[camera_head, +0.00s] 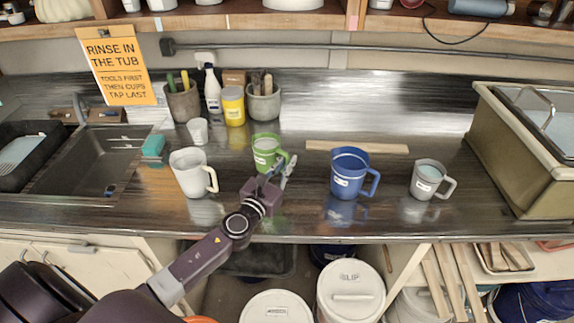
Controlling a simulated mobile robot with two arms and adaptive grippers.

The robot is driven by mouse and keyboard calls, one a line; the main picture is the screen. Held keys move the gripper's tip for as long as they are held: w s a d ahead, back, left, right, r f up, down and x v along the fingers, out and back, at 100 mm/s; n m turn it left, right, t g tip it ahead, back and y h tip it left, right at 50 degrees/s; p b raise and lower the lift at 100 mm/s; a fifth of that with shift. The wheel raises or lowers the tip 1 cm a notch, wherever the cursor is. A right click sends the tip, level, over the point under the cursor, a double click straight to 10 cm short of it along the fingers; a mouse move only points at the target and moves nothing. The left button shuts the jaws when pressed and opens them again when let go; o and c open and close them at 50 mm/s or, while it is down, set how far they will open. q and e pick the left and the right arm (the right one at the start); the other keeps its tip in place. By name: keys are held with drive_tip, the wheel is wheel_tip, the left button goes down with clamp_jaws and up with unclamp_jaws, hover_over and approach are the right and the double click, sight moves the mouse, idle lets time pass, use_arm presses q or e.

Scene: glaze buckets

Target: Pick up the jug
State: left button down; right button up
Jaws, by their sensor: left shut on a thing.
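A green jug (265,150) with a white label and pale contents stands upright near the middle of the counter. My left gripper (281,169) is at its right side, shut on its handle. The fingers hide part of the handle, and I cannot tell whether the jug's base touches the counter. A white jug (188,174) is to its left, a blue jug (346,176) to its right, and a smaller grey jug (425,178) further right. My right gripper is not in view.
A wooden strip (356,147) lies behind the blue jug. Tool crocks (183,103), a spray bottle (213,92) and a yellow container (233,108) stand behind. A sink (88,163) is at left, a beige box (505,150) at right. The counter between the blue and grey jugs is clear.

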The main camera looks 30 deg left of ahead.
use_arm(q)
wheel_tip(320, 180, up, 5)
drive_tip(key=shift+f+p, duration=0.1)
drive_tip(key=shift+p, duration=1)
wheel_tip(320, 180, up, 2)
drive_tip(key=shift+r+p, duration=0.15)
drive_tip(key=shift+p, duration=0.3)
drive_tip(key=shift+r, duration=1.3)
drive_tip(key=shift+r, duration=0.15)
